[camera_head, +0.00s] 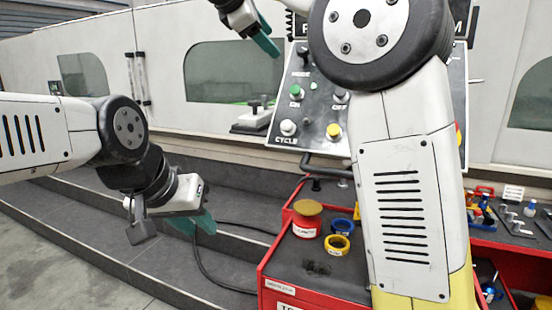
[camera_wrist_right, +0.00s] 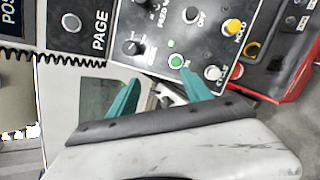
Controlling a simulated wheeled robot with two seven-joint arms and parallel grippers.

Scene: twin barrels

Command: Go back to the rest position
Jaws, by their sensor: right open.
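My left arm comes in from the left in the head view. Its gripper (camera_head: 195,222) hangs with teal fingers pointing down over the grey steps; the gap between the fingers is unclear. My right arm's large white link fills the right middle of the head view. My right gripper (camera_head: 264,40) is at the top, in front of the machine, with teal fingers pointing down and right. In the right wrist view, the right gripper (camera_wrist_right: 157,88) has its teal fingers apart with nothing held between them. Beyond them is the control panel (camera_wrist_right: 150,20) with its buttons, which also shows in the head view (camera_head: 312,115).
A red cart (camera_head: 266,268) stands below the panel, carrying a red tin (camera_head: 306,226), a blue ring (camera_head: 342,226), a yellow ring (camera_head: 337,245) and tools on the right. The white machine wall (camera_head: 160,60) spans the back. Grey steps (camera_head: 100,225) and floor lie at left.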

